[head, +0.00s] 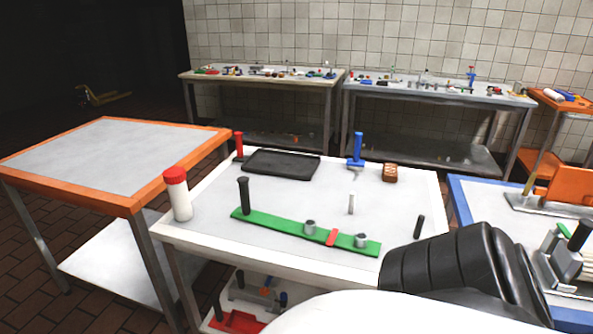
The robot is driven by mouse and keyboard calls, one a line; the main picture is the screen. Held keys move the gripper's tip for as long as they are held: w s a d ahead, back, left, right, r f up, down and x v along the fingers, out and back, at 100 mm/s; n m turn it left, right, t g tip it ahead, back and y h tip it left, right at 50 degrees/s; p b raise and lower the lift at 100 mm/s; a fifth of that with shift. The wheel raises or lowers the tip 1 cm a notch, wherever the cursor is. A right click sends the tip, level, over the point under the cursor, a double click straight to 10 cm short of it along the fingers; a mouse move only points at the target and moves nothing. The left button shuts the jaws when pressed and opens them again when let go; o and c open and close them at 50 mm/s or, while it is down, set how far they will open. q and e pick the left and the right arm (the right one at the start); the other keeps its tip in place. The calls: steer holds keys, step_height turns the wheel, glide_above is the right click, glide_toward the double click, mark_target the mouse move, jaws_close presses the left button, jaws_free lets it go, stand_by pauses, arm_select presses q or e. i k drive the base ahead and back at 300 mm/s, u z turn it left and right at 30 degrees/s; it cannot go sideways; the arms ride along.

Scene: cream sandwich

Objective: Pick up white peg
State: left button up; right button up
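The white peg (351,204) stands upright on the white table (290,203), right of its middle, behind the green board. No gripper touches it. One of my arms, with a white link and a black ribbed joint, crosses the lower right of the head view. Neither gripper shows in the frame.
A green board (280,230) carries a black peg (244,195) and two grey cylinders. Another black peg (419,226) stands at right. A red-capped white bottle (180,203), black tray (281,165), blue tool (357,147) and brown block (390,174) stand around. Bare surface surrounds the white peg.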

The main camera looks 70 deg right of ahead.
mark_target(353, 194)
steer(key=z, duration=0.6)
steer(key=i, duration=1.3)
steer(key=z, duration=1.2)
